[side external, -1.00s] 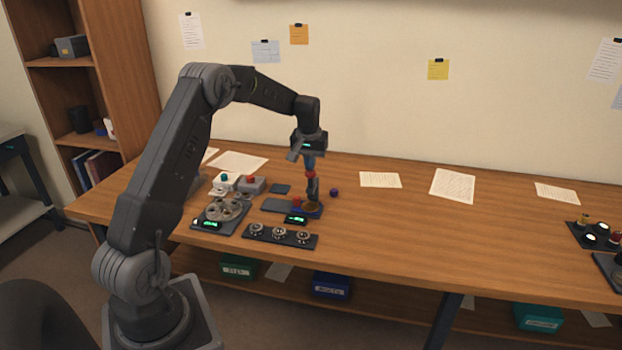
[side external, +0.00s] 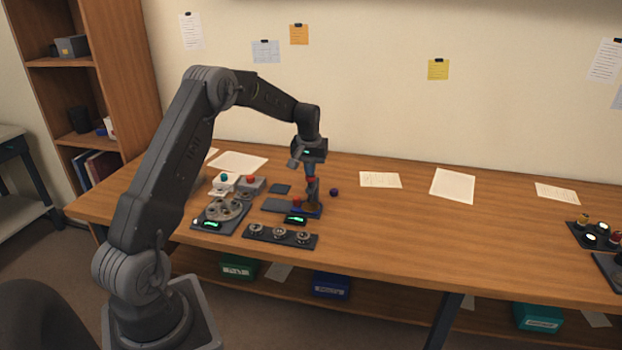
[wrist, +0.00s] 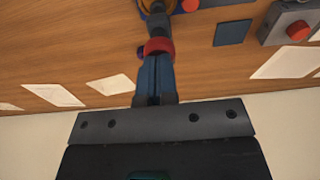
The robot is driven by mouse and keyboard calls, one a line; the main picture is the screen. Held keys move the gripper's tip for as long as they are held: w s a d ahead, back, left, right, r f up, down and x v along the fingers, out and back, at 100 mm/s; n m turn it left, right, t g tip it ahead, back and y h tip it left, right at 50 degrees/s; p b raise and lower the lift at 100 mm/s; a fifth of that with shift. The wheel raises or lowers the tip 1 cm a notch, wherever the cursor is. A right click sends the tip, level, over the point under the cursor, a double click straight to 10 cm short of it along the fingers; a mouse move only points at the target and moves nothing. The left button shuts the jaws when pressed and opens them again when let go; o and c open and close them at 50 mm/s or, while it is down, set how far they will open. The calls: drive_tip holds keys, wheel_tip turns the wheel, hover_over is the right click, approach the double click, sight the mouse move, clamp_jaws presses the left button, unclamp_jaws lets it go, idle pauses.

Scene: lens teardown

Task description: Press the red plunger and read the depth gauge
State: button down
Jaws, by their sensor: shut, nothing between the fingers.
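My gripper (side external: 311,172) is shut with blue fingers pointing down over the small blue-based fixture (side external: 318,212). A red collar or cap (side external: 311,181) sits at the finger ends, above a dark shaft (side external: 312,192) reaching toward the fixture. The wrist view shows the red piece (wrist: 158,46) meeting the blue fingers (wrist: 155,75). I cannot tell whether this is the plunger's head. A separate red knob (side external: 297,202) stands at the fixture's left. A display with green lit digits (side external: 295,219), likely the depth gauge, lies in front; its digits are too small to read.
A tray of round metal parts (side external: 223,212) with another green display lies left. A dark strip with three lens-like rings (side external: 280,236) lies in front. A grey box with a red button (side external: 251,184) stands behind left.

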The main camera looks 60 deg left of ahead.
drive_tip(key=shift+f, duration=1.2)
idle(0.4)
drive_tip(key=shift+r, duration=4.6)
drive_tip(key=shift+d, duration=0.1)
drive_tip(key=s+d+r+m+t, duration=0.1)
drive_tip(key=s+d+r, duration=0.25)
drive_tip(key=d, duration=0.35)
drive_tip(key=s+d+r+m, duration=0.2)
drive_tip(key=s+d+r, duration=0.1)
drive_tip(key=d+r, duration=0.25)
drive_tip(key=s+d+r+m+t, duration=0.1)
drive_tip(key=s+d+r, duration=0.25)
drive_tip(key=d, duration=0.45)
drive_tip(key=s+d+f+m+t, duration=0.1)
drive_tip(key=s+d+m, duration=0.1)
drive_tip(key=s+d, duration=0.3)
drive_tip(key=s+d+f+m+t+h, duration=0.1)
drive_tip(key=s+d, duration=0.5)
drive_tip(key=s, duration=0.7)
drive_tip(key=shift+d+f+m, duration=0.15)
drive_tip(key=shift+f+m, duration=0.35)
drive_tip(key=shift+m, duration=0.5)
